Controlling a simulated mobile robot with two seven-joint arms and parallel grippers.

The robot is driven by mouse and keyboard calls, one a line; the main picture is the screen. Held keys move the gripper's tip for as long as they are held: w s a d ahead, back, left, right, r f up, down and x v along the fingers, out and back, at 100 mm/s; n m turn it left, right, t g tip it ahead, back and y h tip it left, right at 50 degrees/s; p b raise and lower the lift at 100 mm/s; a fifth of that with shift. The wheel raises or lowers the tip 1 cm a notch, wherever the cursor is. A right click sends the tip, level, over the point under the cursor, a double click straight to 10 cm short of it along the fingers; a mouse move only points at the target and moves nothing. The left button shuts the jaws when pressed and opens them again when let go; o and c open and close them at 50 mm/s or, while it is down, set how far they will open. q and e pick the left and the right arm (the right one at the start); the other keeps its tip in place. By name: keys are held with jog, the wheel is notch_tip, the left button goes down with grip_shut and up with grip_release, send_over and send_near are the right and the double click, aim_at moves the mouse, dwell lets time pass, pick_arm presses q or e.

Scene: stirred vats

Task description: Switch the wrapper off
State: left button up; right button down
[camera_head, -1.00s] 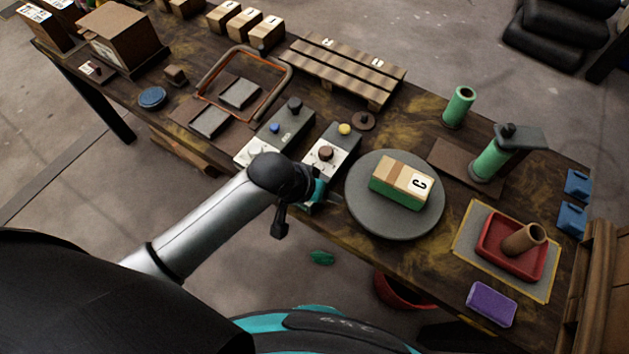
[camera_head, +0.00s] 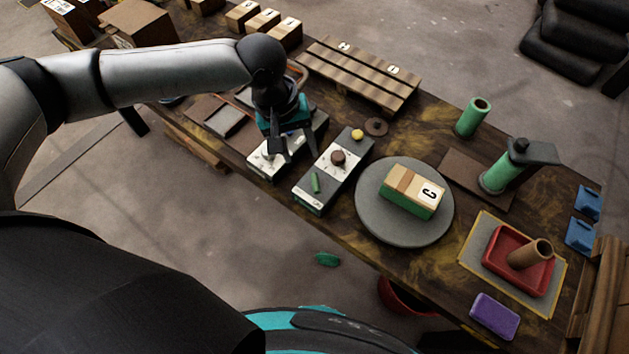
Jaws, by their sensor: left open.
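The round grey turntable (camera_head: 372,220) carries a carton (camera_head: 412,192) with a green lower part and a letter label. A second control box (camera_head: 261,169) lies further left, mostly hidden by my left gripper. I cannot tell for certain which box runs the wrapper. My left gripper (camera_head: 279,150) is open, pointing down over the second box; contact with it is unclear. My right gripper is not in view.
A slatted pallet (camera_head: 360,75) lies behind the control boxes. A green roll (camera_head: 473,117) and a green post with a dark top (camera_head: 495,176) stand at the right. A red tray (camera_head: 518,262) holds a brown tube. A purple block (camera_head: 494,316) lies at the front edge.

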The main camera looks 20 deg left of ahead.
aim_at(315, 185)
pick_arm(q)
jog(key=d+f+b, duration=0.1)
jog(key=f, duration=0.4)
jog(key=w+f+b, duration=0.1)
jog(key=f, duration=0.4)
jog(key=d+f+b, duration=0.1)
jog(key=f, duration=0.3)
jog(key=shift+w+d+f+b, duration=0.15)
jog(key=shift+d+f+b, duration=0.2)
jog(key=shift+f+b, duration=0.05)
grip_shut()
